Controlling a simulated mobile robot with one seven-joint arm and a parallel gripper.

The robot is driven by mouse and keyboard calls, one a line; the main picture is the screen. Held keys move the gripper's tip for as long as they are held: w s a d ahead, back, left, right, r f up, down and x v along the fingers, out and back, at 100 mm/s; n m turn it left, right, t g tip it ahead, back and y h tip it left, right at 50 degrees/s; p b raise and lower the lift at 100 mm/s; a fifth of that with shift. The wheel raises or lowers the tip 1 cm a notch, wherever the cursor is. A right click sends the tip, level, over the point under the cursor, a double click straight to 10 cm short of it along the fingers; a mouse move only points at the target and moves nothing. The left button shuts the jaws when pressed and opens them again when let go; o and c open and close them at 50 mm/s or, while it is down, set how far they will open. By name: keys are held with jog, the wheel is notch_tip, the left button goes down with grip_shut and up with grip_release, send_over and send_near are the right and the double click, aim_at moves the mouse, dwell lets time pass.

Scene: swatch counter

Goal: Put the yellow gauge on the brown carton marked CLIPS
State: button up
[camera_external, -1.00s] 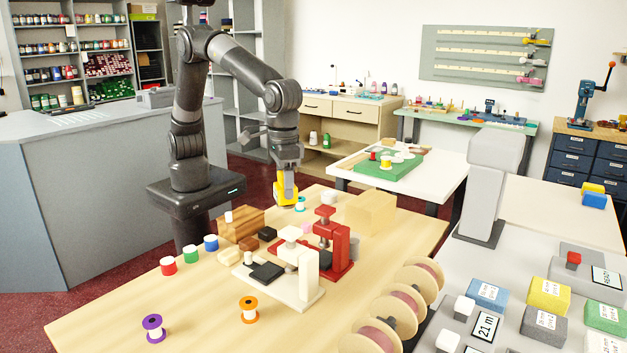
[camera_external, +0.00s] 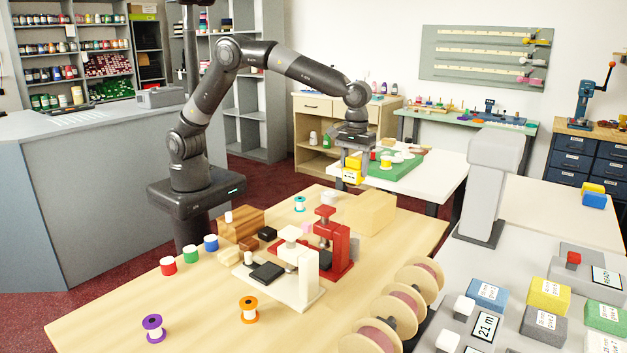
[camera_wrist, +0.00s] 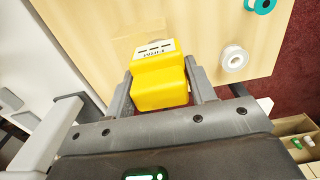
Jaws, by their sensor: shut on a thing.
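The yellow gauge (camera_external: 352,170) is held in my gripper (camera_external: 353,161), above the far side of the wooden table. In the wrist view the gauge (camera_wrist: 160,82) sits between the two fingers of my gripper (camera_wrist: 162,90), with a printed label on its end. A plain tan box (camera_external: 371,212) stands on the table below the gauge, with a clear gap between them. No CLIPS marking can be read on it from here, so I cannot tell for sure that it is the carton.
A red press (camera_external: 337,246) and a cream press (camera_external: 307,277) stand left of the tan box. Large reels (camera_external: 421,278) line the right edge.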

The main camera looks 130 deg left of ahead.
aim_at(360, 182)
jog(key=shift+w+a+f, duration=0.2)
jog(key=shift+a+f, duration=0.2)
jog(key=shift+a, duration=0.2)
jog(key=shift+w+a+f, duration=0.2)
jog(key=shift+a+f, duration=0.2)
jog(key=shift+a, duration=0.2)
jog(key=shift+f, duration=1.95)
jog(key=shift+f, duration=0.1)
jog(key=o, duration=1.1)
jog(key=shift+c, duration=0.2)
notch_tip(360, 182, up, 12)
jog(key=shift+r, duration=0.2)
